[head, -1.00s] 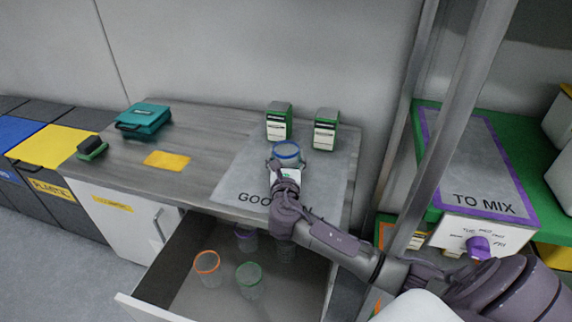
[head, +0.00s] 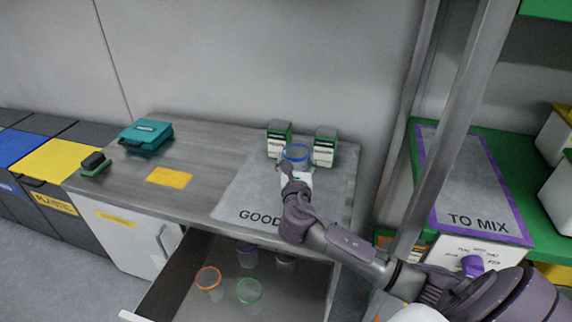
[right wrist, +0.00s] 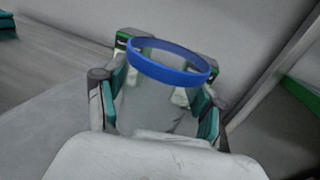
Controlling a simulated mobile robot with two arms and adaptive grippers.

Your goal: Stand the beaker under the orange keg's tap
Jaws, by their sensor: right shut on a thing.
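A clear beaker with a blue rim (head: 297,153) is in my right gripper (head: 296,168), over the grey "GOOD" mat (head: 250,195) on the counter. In the right wrist view the gripper's fingers (right wrist: 158,95) stand on both sides of the beaker, below its blue rim (right wrist: 168,62). The beaker looks upright. Its base is hidden, so I cannot tell whether it touches the mat. I cannot make out an orange keg or its tap in these views. My left gripper is not in view.
Two green-and-white boxes (head: 279,140) (head: 325,147) stand close behind the beaker. An open drawer (head: 172,290) below holds beakers, including orange-rimmed (head: 208,280) and green-rimmed (head: 249,291) ones. A shelf post (head: 450,130) separates the counter from the "TO MIX" mat (head: 460,180).

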